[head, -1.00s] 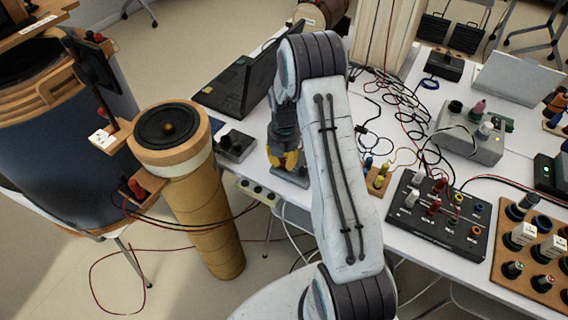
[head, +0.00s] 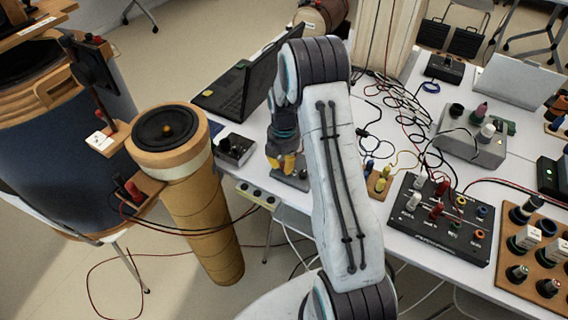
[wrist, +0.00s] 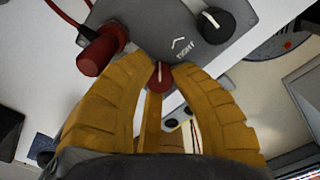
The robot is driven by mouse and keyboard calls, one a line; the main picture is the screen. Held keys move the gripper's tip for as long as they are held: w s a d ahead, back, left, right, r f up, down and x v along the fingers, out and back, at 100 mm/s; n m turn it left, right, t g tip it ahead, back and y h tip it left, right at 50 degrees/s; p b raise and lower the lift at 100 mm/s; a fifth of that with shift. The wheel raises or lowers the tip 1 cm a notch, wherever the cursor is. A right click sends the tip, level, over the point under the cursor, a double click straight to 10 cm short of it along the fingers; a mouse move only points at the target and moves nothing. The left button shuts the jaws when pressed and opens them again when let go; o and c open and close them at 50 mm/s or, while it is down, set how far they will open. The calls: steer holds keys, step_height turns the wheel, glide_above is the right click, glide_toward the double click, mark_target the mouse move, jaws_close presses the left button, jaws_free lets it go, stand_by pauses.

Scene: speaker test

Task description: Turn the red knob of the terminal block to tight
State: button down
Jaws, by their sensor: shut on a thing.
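The terminal block (wrist: 150,25) is a grey box with the word TIGHT and an arrow on its face in the wrist view. Its red knob (wrist: 161,75) has a white pointer line that points up in the picture, while the TIGHT mark sits above and to the right. My gripper (wrist: 162,84) has yellow fingers and is shut on the red knob, which partly hides between the fingertips. In the head view my gripper (head: 283,163) is over the grey block (head: 292,180) near the table's front edge, and the knob is hidden there.
A red post (wrist: 100,52) with a red wire stands just left of the fingers, and a black knob (wrist: 215,25) is at the upper right. A laptop (head: 245,85) and a small black box (head: 236,148) are nearby. A wooden block with yellow and blue posts (head: 379,182) stands right of my arm.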

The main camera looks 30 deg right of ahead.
mark_target(283, 164)
steer(key=c, duration=1.1)
jaws_free()
steer(key=shift+a, duration=0.1)
steer(key=shift+o, duration=0.2)
steer(key=shift+r, duration=0.1)
steer(key=shift+r, duration=3.85)
